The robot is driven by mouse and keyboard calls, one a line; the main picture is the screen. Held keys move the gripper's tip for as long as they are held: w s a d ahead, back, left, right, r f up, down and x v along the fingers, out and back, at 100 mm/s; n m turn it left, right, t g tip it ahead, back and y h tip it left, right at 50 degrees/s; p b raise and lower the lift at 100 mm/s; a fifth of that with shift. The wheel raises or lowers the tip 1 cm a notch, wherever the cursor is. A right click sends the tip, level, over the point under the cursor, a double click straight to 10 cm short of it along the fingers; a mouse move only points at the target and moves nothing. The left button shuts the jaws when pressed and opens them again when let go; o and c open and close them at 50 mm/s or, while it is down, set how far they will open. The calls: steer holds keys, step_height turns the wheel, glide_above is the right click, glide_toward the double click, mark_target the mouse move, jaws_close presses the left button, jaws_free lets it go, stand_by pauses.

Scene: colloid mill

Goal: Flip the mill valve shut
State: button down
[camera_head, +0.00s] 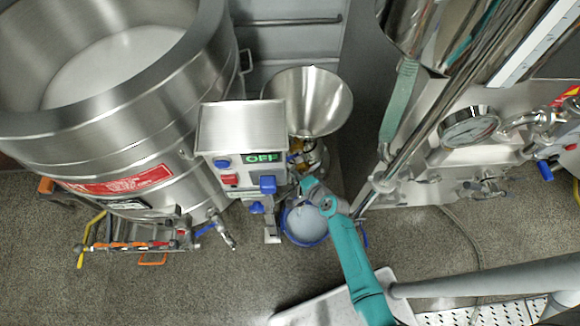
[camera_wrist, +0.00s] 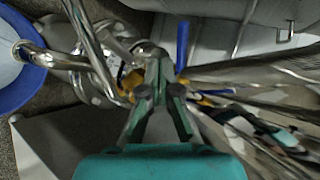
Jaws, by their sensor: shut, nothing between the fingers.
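The mill has a steel funnel hopper (camera_head: 312,98) above a partly hidden body with yellow parts (camera_head: 297,158). My gripper (camera_head: 309,184) is at the mill's lower front, just above the blue-rimmed bucket (camera_head: 305,240). In the wrist view my gripper (camera_wrist: 158,50) is shut, its fingertips together with nothing seen between them. Yellow parts (camera_wrist: 133,80) lie right behind the fingers, and bent chrome piping (camera_wrist: 92,50) is on their left. I cannot pick out the valve handle clearly, nor tell whether the fingers touch it.
A control box (camera_head: 240,150) reading OFF stands left of the mill. A large steel tank (camera_head: 110,120) is at the left. Steel equipment with a round gauge (camera_head: 469,128) is at the right. The bucket's rim (camera_wrist: 30,90) is left of the fingers in the wrist view.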

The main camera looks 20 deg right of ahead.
steer(key=shift+w+a, duration=0.25)
steer(key=shift+w, duration=0.8)
steer(key=shift+w+a, duration=0.25)
steer(key=shift+w, duration=0.75)
steer(key=shift+w+a+f, duration=0.1)
steer(key=shift+w+a, duration=0.25)
steer(key=shift+w, duration=0.2)
steer(key=shift+w+a, duration=0.3)
steer(key=shift+w, duration=0.25)
